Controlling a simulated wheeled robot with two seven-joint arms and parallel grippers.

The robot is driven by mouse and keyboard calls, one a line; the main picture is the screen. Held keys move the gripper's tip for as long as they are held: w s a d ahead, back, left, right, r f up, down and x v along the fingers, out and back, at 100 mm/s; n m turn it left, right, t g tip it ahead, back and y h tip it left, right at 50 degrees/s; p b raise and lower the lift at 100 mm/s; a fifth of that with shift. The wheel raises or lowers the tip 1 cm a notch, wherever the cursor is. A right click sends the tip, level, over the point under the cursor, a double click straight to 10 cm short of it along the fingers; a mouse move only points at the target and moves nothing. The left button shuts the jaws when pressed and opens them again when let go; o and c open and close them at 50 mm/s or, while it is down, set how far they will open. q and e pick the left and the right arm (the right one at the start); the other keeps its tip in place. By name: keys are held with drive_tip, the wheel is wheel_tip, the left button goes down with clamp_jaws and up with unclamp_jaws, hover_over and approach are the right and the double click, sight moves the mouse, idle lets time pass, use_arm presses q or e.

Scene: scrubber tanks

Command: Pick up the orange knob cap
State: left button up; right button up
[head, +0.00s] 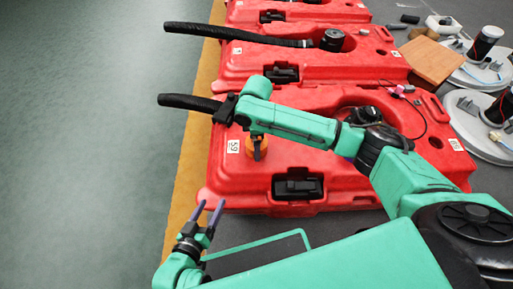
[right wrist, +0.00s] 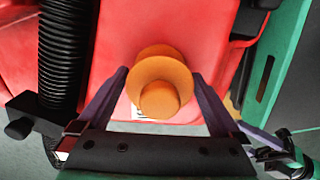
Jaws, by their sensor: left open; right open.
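The orange knob cap (right wrist: 160,88) stands on the red tank (head: 225,172) near its left end. In the head view the cap (head: 249,147) is partly hidden behind my right gripper. In the right wrist view my right gripper (right wrist: 160,75) is open, with one finger on each side of the cap. My left gripper (head: 207,206) is open and empty, low in the head view, left of the tank's front corner.
A black corrugated hose (head: 190,102) sticks out left of the tank, close beside my right gripper. More red tanks (head: 300,63) stand behind. A wooden board (head: 431,61) and white plates with dark cylinders are at the right. The green floor at left is clear.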

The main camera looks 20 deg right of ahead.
drive_tip(key=shift+f, duration=0.55)
drive_tip(key=shift+r, duration=0.15)
drive_tip(key=c, duration=1)
